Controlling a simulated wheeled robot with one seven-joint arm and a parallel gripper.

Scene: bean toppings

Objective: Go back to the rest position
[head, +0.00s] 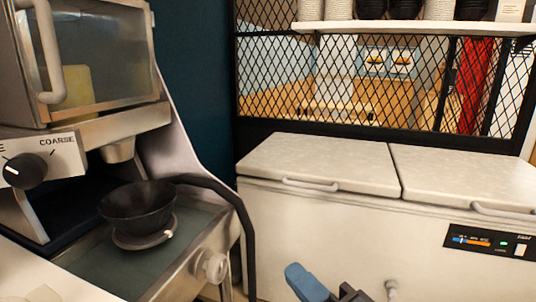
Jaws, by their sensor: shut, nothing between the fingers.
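Only a small part of my own arm shows at the bottom edge, a blue piece (307,283) with dark grey parts (350,293) beside it. It is in front of the white chest freezer (330,222). My gripper's fingers do not show in the head view. The rest of my arm is cut off by the lower edge of the picture.
At left stands a grinder-like machine with a COARSE dial (25,170) and a glass-fronted hopper (105,55). A black bowl (140,207) sits on its tray. Behind the freezer is a mesh partition (350,85) with a shelf (415,27).

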